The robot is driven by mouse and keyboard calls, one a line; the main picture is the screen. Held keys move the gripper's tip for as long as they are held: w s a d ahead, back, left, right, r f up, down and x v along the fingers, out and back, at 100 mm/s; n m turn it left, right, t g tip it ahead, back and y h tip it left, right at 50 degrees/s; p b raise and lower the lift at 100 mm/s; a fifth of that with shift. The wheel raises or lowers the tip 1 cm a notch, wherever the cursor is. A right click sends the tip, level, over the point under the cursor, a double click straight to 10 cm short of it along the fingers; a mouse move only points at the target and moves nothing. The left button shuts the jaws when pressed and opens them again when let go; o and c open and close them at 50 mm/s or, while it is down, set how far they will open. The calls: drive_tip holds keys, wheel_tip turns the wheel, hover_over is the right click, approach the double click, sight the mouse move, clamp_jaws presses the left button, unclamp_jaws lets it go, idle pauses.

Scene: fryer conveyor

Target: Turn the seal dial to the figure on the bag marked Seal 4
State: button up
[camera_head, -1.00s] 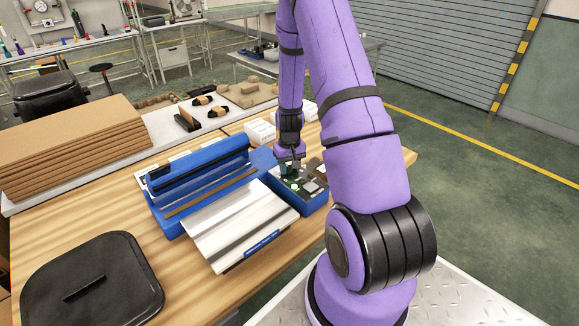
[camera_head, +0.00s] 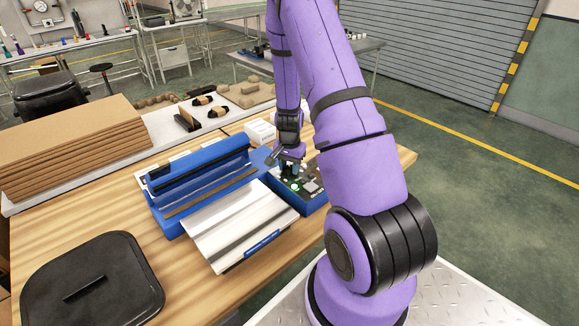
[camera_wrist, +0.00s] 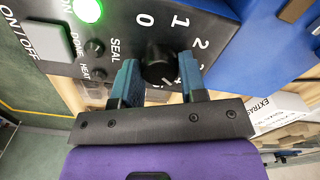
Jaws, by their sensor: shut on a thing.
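The seal dial (camera_wrist: 159,70) is a black knob on the dark control panel of a blue sealer (camera_head: 199,172). Figures 0, 1, 2 and 3 are printed around it; another mark by the right finger is partly covered. My gripper (camera_wrist: 157,64) has its two teal fingers on either side of the knob and is shut on it. In the head view my gripper (camera_head: 290,166) is over the panel at the sealer's right end. I cannot make out a bag marked Seal 4.
A green lamp (camera_wrist: 94,47) is lit on the panel, near an ON/OFF switch (camera_wrist: 50,42). A silver plate (camera_head: 240,225) lies before the sealer. Stacked cardboard (camera_head: 75,145) and a black lid (camera_head: 90,280) are left. A white box (camera_head: 261,131) stands behind.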

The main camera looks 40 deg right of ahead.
sight(289, 167)
drive_tip(key=shift+m, duration=0.4)
drive_tip(key=o, duration=0.9)
wheel_tip(289, 167, up, 11)
drive_tip(key=shift+f, duration=0.1)
idle(0.4)
